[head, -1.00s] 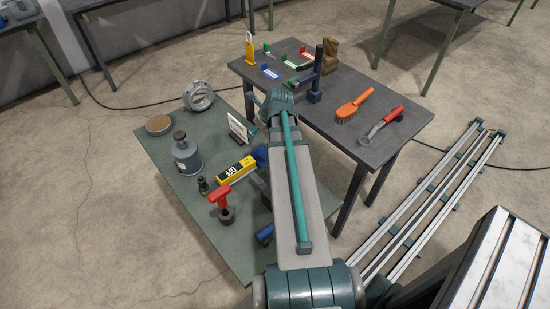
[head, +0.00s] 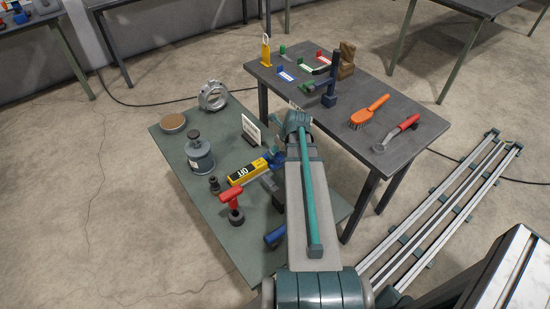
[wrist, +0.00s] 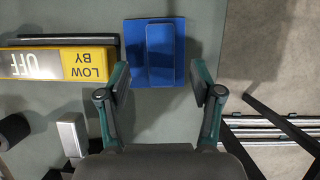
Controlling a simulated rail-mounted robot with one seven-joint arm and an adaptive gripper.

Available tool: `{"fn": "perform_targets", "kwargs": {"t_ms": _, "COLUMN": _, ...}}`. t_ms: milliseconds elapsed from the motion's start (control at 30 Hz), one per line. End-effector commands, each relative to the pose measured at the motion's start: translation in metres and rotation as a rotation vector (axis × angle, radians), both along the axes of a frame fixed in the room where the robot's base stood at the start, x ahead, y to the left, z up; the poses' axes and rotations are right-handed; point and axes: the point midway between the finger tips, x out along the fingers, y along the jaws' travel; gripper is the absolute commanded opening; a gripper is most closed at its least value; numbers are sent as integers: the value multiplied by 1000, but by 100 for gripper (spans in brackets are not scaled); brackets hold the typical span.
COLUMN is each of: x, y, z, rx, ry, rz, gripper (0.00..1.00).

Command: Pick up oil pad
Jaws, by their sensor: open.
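In the wrist view a flat blue pad (wrist: 178,40) with a raised, narrower blue strip on it lies on the grey-green table; I take it to be the oil pad. In the head view a small blue patch of it (head: 277,158) shows beside the yellow box, partly hidden by my arm. My gripper (wrist: 161,82) is open, with nothing between its fingers. In the wrist view its two fingertips flank the pad's near edge. I cannot tell its height above the pad. In the head view my arm hides most of the gripper.
A yellow and black box (head: 248,172), marked OFF, lies left of the pad. A white sign (head: 251,130), grey canister (head: 199,153), brown disc (head: 172,123), red-handled tool (head: 232,203) and blue cylinder (head: 275,236) share the table. A dark table (head: 400,108) with tools stands right.

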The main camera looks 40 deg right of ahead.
Motion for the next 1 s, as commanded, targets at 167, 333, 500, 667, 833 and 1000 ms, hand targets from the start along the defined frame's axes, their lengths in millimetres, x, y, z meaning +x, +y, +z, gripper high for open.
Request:
{"fn": "perform_targets", "kwargs": {"t_ms": 167, "x": 10, "y": -2, "z": -22, "rx": 2, "ry": 1, "rz": 1, "gripper": 65}}
{"fn": "perform_targets", "kwargs": {"t_ms": 333, "x": 14, "y": -1, "z": -33, "rx": 1, "ry": 0, "rz": 1, "gripper": 65}}
{"fn": "perform_targets", "kwargs": {"t_ms": 500, "x": 14, "y": -1, "z": -33, "rx": 0, "ry": -1, "rz": 1, "gripper": 65}}
{"fn": "perform_targets", "kwargs": {"t_ms": 667, "x": 14, "y": -1, "z": -32, "rx": 0, "ry": -1, "rz": 1, "gripper": 42}}
{"fn": "perform_targets", "kwargs": {"t_ms": 833, "x": 14, "y": -1, "z": -32, "rx": 0, "ry": -1, "rz": 0, "gripper": 14}}
{"fn": "perform_targets", "kwargs": {"t_ms": 1000, "x": 14, "y": -1, "z": -32, "rx": 0, "ry": -1, "rz": 0, "gripper": 1}}
